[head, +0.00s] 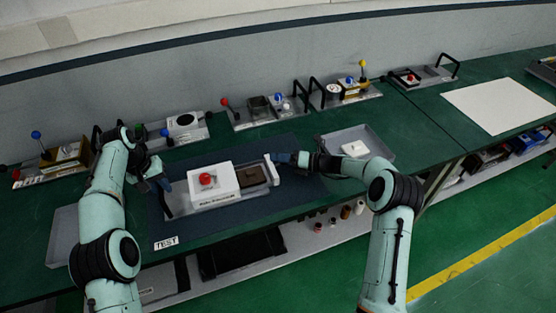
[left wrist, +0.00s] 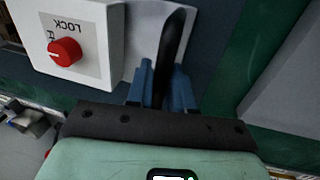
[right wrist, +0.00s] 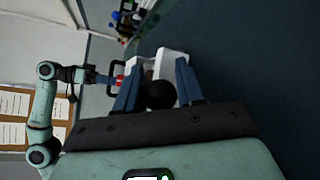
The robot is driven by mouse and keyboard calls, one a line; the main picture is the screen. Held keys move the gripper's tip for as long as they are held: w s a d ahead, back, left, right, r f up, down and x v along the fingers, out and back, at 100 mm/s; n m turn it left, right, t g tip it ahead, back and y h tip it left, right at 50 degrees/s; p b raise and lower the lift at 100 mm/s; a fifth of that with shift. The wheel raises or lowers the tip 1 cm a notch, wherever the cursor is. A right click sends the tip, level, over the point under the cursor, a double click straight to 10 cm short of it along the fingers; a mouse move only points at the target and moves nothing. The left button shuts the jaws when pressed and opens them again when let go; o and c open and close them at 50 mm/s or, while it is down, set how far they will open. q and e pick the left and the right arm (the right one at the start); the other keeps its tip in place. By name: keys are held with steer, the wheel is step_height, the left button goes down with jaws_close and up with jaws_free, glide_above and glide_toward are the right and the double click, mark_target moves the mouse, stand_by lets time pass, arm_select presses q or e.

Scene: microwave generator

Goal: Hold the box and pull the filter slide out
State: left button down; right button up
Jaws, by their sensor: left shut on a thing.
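The white box (head: 213,185) with a red knob (head: 207,179) sits on a grey base on the dark mat. A dark brown slide part (head: 252,175) lies at its right, with a white end piece (head: 271,171). My left gripper (head: 163,183) is shut on the black handle at the base's left end; the handle (left wrist: 172,50) stands between its fingers in the left wrist view. My right gripper (head: 279,158) is at the white end piece. In the right wrist view its fingers (right wrist: 157,84) are apart, with a round black knob (right wrist: 160,95) between them; contact is unclear.
A grey tray (head: 380,143) with a white piece stands right of the mat. Several devices with coloured levers line the wall behind. A white board (head: 500,105) lies at the far right. A "TEST" label (head: 166,243) is at the mat's front edge.

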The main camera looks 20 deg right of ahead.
arm_select(q)
steer(key=shift+s+a+f, duration=0.1)
steer(key=shift+a+f, duration=0.15)
steer(key=shift+f, duration=0.05)
arm_select(e)
steer(key=shift+o, duration=1.4)
steer(key=shift+d+f, duration=0.1)
steer(key=shift+d, duration=0.25)
arm_select(q)
steer(key=shift+d, duration=0.1)
arm_select(e)
steer(key=shift+a, duration=0.1)
steer(key=v, duration=1.2)
steer(key=shift+s, duration=0.15)
arm_select(q)
steer(key=c, duration=0.9)
jaws_free()
steer(key=shift+r, duration=0.15)
arm_select(e)
steer(key=shift+a, duration=0.1)
